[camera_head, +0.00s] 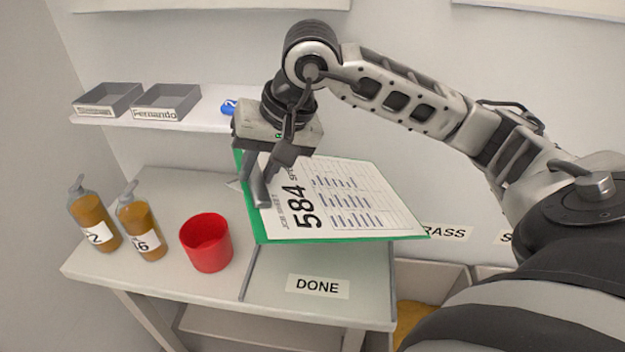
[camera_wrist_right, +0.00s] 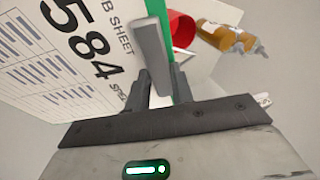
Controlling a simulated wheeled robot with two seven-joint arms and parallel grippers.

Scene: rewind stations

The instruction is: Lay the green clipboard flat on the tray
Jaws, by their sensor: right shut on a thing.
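The green clipboard (camera_head: 350,200) carries a white job sheet marked 584. It is held tilted above the tray, with its printed face toward the head camera. My right gripper (camera_head: 262,190) is shut on the clipboard's left edge. In the right wrist view the clipboard (camera_wrist_right: 70,60) runs between the fingers of the gripper (camera_wrist_right: 158,75). The tray (camera_head: 270,275), labelled DONE, lies on the table below, and the clipboard hides its back part. My left gripper is not in view.
A red cup (camera_head: 207,245) stands just left of the tray. Two amber bottles, one (camera_head: 93,220) behind the other (camera_head: 140,225), stand farther left. A shelf (camera_head: 200,117) with two grey bins (camera_head: 167,101) and a blue object (camera_head: 229,106) is above. Bins stand below right.

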